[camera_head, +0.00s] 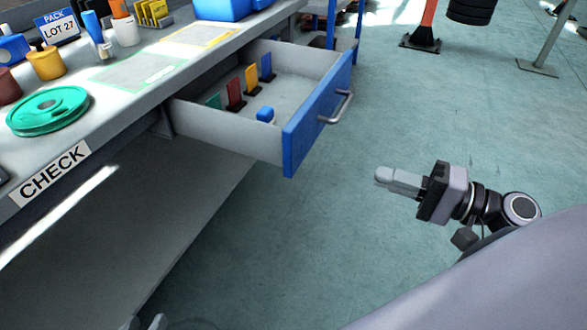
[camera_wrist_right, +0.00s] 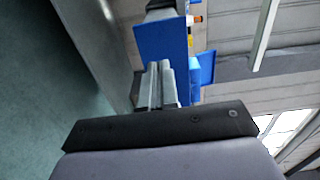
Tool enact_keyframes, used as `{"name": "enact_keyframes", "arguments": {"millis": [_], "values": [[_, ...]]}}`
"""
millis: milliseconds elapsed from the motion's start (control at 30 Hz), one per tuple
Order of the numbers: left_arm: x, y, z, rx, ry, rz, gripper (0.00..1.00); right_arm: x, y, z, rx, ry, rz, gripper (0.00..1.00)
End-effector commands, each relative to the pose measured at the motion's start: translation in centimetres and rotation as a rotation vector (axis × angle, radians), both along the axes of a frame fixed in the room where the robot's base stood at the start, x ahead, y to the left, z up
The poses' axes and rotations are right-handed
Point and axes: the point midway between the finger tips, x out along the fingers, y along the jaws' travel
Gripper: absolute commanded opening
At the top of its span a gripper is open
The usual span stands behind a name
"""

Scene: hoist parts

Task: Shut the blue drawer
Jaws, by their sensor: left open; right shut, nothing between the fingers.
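The blue drawer (camera_head: 318,115) stands pulled well out from under the bench, with a blue front and a grey metal bar handle (camera_head: 340,106). Inside it are several upright coloured plates and a small blue block (camera_head: 265,114). My right gripper (camera_head: 382,177) is shut and empty, over the floor to the right of the drawer front and apart from it. In the right wrist view its fingers (camera_wrist_right: 155,72) point toward a blue panel (camera_wrist_right: 160,42), which appears to be the drawer front. My left gripper (camera_head: 148,322) barely shows at the bottom edge, its fingertips apart.
An orange-and-black post (camera_head: 424,30) stands behind. The floor right of the drawer is clear.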

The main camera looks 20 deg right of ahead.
Motion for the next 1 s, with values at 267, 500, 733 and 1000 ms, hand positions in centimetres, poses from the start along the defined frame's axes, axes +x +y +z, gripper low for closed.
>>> {"name": "enact_keyframes", "arguments": {"millis": [267, 500, 733, 1000], "values": [[0.0, -0.1, 0.0, -0.006, 0.000, -0.002, 0.40, 1.8, 1.6, 0.3, 0.006, -0.005, 0.006, 0.00], [0.0, -0.1, 0.1, -0.004, -0.001, -0.002, 0.40, 4.7, 4.0, 0.3, 0.006, -0.005, 0.004, 0.00], [0.0, 0.1, 0.3, 0.010, -0.002, 0.002, 0.40, 7.4, 6.3, 0.4, 0.006, -0.005, 0.003, 0.00], [0.0, 0.4, 0.5, 0.026, -0.008, 0.005, 0.40, 9.9, 8.4, 0.2, 0.007, -0.003, 0.001, 0.00]]}}
